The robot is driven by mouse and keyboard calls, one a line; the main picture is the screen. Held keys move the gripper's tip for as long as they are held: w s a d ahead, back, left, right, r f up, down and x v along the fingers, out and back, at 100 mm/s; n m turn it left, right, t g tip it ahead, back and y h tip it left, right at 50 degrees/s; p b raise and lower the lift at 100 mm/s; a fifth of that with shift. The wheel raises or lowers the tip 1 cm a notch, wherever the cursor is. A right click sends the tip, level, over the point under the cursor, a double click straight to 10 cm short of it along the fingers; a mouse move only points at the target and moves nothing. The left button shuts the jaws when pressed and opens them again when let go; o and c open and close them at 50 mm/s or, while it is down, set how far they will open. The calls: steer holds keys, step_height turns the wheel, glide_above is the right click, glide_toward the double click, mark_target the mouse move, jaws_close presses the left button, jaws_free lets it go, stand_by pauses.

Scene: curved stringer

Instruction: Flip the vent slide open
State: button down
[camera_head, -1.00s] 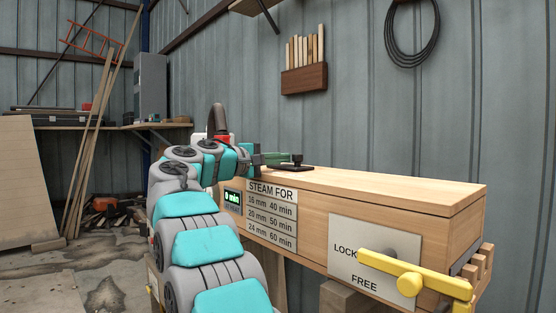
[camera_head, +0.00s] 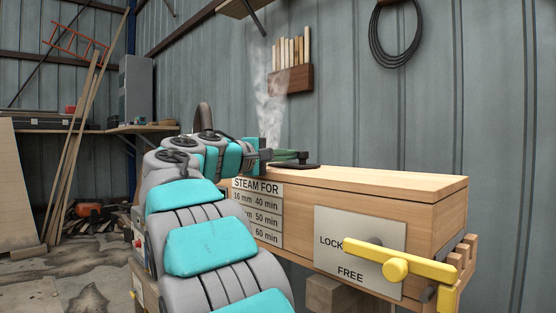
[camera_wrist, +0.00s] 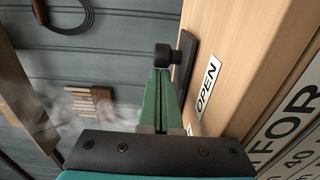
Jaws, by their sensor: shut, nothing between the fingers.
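The vent slide is a dark flat plate (camera_head: 308,167) on top of the wooden steam box, with a black knob (camera_head: 303,156) standing on it. In the wrist view the plate (camera_wrist: 187,55) lies beside an OPEN label (camera_wrist: 207,86), and the knob (camera_wrist: 166,56) is just beyond my fingertips. My gripper (camera_head: 293,154) has green fingers, shut and empty, their tips (camera_wrist: 158,74) against or very close to the knob. White steam (camera_head: 271,105) rises behind my gripper. The vent hole itself is hidden.
The wooden box (camera_head: 400,182) has a sign plate (camera_head: 355,245) and a yellow lever (camera_head: 405,262) at its near right end. A wall rack (camera_head: 290,80) of wooden sticks and a coiled cable (camera_head: 397,60) hang behind. The box top to the right is clear.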

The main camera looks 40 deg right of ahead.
steer(key=shift+s, duration=0.15)
steer(key=shift+s+a, duration=0.2)
steer(key=shift+a, duration=1.1)
steer(key=shift+s+a, duration=0.2)
steer(key=shift+a, duration=1.05)
steer(key=shift+s+a, duration=0.2)
steer(key=shift+a, duration=1.1)
